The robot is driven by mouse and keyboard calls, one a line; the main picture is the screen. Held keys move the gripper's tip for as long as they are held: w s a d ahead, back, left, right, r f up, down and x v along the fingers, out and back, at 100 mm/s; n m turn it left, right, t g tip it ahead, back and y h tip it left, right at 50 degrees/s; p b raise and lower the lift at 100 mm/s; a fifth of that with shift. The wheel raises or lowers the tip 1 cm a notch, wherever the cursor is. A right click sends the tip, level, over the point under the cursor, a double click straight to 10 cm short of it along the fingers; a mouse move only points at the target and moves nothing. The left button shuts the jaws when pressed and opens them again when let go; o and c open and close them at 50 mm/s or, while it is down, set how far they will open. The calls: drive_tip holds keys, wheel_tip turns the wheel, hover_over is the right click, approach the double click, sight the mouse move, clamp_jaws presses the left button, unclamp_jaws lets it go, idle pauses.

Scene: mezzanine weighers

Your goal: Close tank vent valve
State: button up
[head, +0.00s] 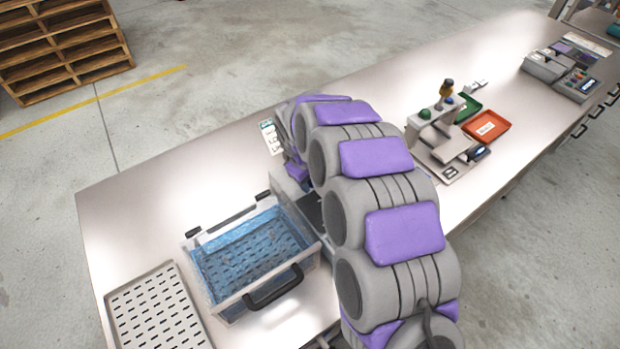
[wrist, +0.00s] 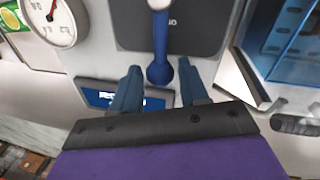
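My gripper (wrist: 159,67) is open, with one blue finger on each side of the lever's blue end. Gaps show on both sides, and I cannot tell how deep the lever sits between them. In the head view my arm hides the gripper and the lever. The clear tank (head: 228,308) of blue water stands left of my arm; its blue side also shows in the wrist view (wrist: 296,45).
A round gauge (wrist: 48,18) and a blue labelled plate (wrist: 97,96) are near the fingers. A perforated tray (head: 155,310) lies left of the tank. A weighing stand (head: 440,150), a green tray, a red tray (head: 487,127) and a device (head: 565,72) stand farther right on the bench.

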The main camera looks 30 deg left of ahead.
clamp_jaws()
